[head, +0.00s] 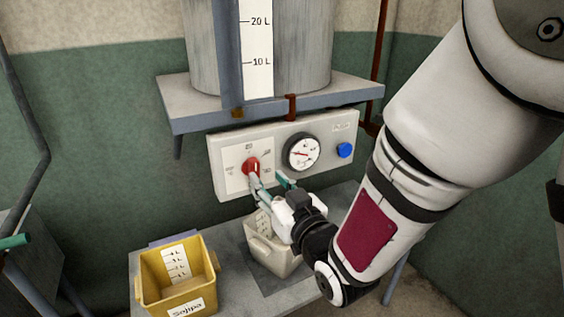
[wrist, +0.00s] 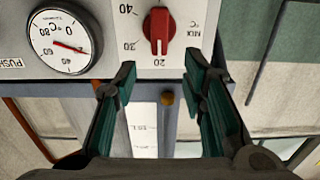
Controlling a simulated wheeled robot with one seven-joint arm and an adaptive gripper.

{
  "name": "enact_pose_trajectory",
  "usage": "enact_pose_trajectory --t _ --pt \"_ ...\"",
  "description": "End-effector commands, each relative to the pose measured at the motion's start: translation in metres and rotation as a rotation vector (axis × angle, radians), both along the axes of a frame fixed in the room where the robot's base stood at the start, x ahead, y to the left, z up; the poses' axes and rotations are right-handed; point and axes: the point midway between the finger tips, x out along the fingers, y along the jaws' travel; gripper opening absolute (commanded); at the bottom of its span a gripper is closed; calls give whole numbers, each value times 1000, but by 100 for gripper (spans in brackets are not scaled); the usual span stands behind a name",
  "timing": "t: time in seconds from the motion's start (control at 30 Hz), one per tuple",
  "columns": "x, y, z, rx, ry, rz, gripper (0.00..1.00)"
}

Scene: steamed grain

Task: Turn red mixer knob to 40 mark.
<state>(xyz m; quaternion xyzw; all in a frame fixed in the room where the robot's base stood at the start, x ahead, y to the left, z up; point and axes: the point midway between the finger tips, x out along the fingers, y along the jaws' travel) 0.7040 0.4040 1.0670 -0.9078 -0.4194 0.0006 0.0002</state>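The red mixer knob (head: 251,167) is on the left part of the light control panel (head: 222,150). In the wrist view, which is upside down, the knob (wrist: 159,28) has a dial with 20, 30 and 40 printed around it. A small pale line on the knob's ridge appears to point toward 20. My gripper (head: 268,183) is just in front of the panel, below and right of the knob. In the wrist view its dark green fingers (wrist: 158,82) are spread with nothing between them; the knob lies beyond their tips, and I see no contact.
A round gauge (head: 301,152) and a blue button (head: 344,150) sit right of the knob. A shelf (head: 190,118) with a metal tank (head: 305,45) overhangs the panel. Below, a yellow bin (head: 150,292) and a pale bin (head: 268,255) stand on a bench.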

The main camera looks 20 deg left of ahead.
Motion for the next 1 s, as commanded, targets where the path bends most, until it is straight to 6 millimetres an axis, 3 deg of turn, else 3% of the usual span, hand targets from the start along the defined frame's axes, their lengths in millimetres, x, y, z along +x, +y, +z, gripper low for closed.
enact_pose_trajectory --t 0.2,0.4,0.87,1.0 --pt "27 33 1 -1 -2 0 38" --pt "45 52 1 0 -1 0 38" --pt "52 60 1 -1 -1 -1 38" --pt "52 60 1 -1 -1 -1 7"
